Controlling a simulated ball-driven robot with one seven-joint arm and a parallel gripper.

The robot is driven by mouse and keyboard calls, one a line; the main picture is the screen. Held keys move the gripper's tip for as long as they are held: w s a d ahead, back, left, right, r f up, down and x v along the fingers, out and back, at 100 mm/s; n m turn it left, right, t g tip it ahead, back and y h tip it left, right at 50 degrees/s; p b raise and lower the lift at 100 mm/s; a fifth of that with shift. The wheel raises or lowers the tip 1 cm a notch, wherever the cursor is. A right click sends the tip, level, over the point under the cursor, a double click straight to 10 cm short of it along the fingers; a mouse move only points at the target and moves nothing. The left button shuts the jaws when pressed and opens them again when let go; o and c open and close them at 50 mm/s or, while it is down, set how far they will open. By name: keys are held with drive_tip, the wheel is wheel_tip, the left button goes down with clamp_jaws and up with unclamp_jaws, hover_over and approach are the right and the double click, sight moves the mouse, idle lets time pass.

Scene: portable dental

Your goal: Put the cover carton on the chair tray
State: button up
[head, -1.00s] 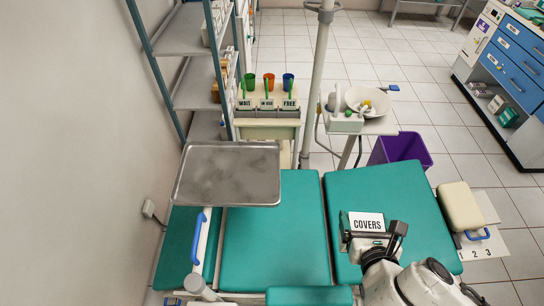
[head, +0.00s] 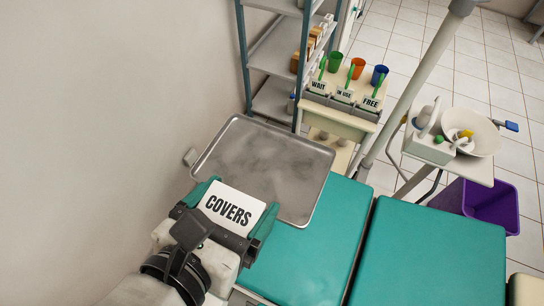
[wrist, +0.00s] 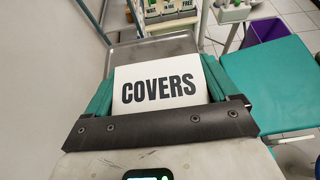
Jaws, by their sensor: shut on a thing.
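The cover carton (head: 231,209) is a white box with COVERS printed in black on its face. My gripper (head: 227,212) is shut on it, with a green finger pressed against each side. The carton also shows between the fingers in the wrist view (wrist: 158,84). The chair tray (head: 268,165) is a bare grey metal tray with a raised rim, beyond the carton in the head view. The carton overlaps the tray's near left part in the picture; I cannot tell its height above it. In the wrist view the tray (wrist: 150,52) lies behind the carton, partly hidden.
Teal chair cushions (head: 310,245) lie below and right of the tray. A metal shelf rack (head: 270,55) and the wall stand close behind and left. A small stand with labelled cups (head: 345,95), a pole (head: 415,85) and a basin (head: 470,130) are beyond.

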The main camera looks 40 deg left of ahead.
drive_tip(key=shift+a+r, duration=0.25)
drive_tip(key=shift+r, duration=0.2)
drive_tip(key=shift+a+b, duration=0.1)
drive_tip(key=shift+b, duration=0.25)
drive_tip(key=shift+w+a+f+b, duration=0.3)
drive_tip(key=shift+w+f+b, duration=0.15)
drive_tip(key=shift+b, duration=0.8)
drive_tip(key=shift+w+a+f+p, duration=0.1)
drive_tip(key=shift+w+a+f, duration=1)
drive_tip(key=shift+w+f, duration=0.8)
drive_tip(key=shift+w+a+f+p, duration=0.1)
drive_tip(key=shift+w+a+f, duration=1.05)
drive_tip(key=shift+w+f, duration=0.75)
drive_tip(key=shift+w+a+f+p, duration=0.1)
drive_tip(key=shift+w+a+f, duration=1)
drive_tip(key=shift+w+f, duration=0.75)
drive_tip(key=shift+s+f, duration=0.25)
drive_tip(key=shift+f, duration=0.05)
